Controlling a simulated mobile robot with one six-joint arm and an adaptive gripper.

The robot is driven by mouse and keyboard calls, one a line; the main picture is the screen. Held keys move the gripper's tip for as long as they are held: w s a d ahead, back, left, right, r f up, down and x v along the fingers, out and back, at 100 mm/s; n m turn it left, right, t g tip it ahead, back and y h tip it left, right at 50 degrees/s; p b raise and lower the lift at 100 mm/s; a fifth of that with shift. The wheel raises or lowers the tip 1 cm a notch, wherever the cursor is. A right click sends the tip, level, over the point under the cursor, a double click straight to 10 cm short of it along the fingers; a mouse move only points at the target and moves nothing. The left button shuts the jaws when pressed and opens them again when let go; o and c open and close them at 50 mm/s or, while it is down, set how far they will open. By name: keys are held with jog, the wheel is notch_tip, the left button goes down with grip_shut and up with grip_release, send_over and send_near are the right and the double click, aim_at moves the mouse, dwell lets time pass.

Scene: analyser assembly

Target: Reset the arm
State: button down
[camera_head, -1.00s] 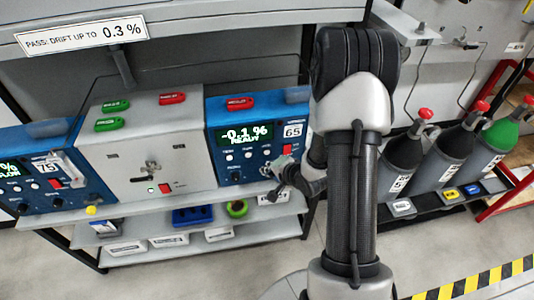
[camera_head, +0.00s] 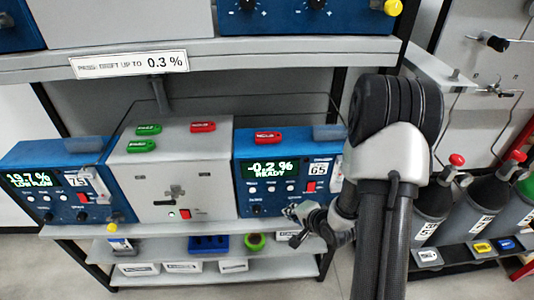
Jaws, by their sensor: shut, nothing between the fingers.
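My arm (camera_head: 385,190) rises on the right of the view, with its upper link in front of the shelf's right end. My gripper (camera_head: 297,222) is small and partly hidden behind the arm. It is shut and empty, just in front of the lower edge of the blue analyser marked 65 (camera_head: 240,175). That analyser's display reads -0.2 % READY. I cannot tell whether the gripper touches the analyser.
A grey box (camera_head: 165,165) with green and red tags stands mid-shelf, and a second blue analyser marked 75 (camera_head: 20,160) stands left. A shelf edge (camera_head: 300,52) overhangs them. Gas cylinders (camera_head: 475,205) stand right. Floor shows below right.

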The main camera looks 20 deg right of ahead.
jog(key=s+a+r+n+g+h, duration=0.1)
jog(key=s+r+n+g+h, duration=0.2)
jog(key=r, duration=0.7)
jog(key=s+a+r+n, duration=0.25)
jog(key=r+n, duration=0.25)
jog(key=r, duration=0.5)
jog(key=s+a+r+n+g+y, duration=0.1)
jog(key=s+a+r+n, duration=0.2)
jog(key=s, duration=0.6)
jog(key=s+a+r+n+g, duration=0.1)
jog(key=s+a+r+n, duration=0.2)
jog(key=s+a, duration=0.3)
jog(key=s+r, duration=0.1)
jog(key=s, duration=0.2)
jog(key=shift+s+a+y, duration=0.2)
jog(key=shift+a+y, duration=0.05)
jog(key=shift+y, duration=0.15)
jog(key=shift+f, duration=0.1)
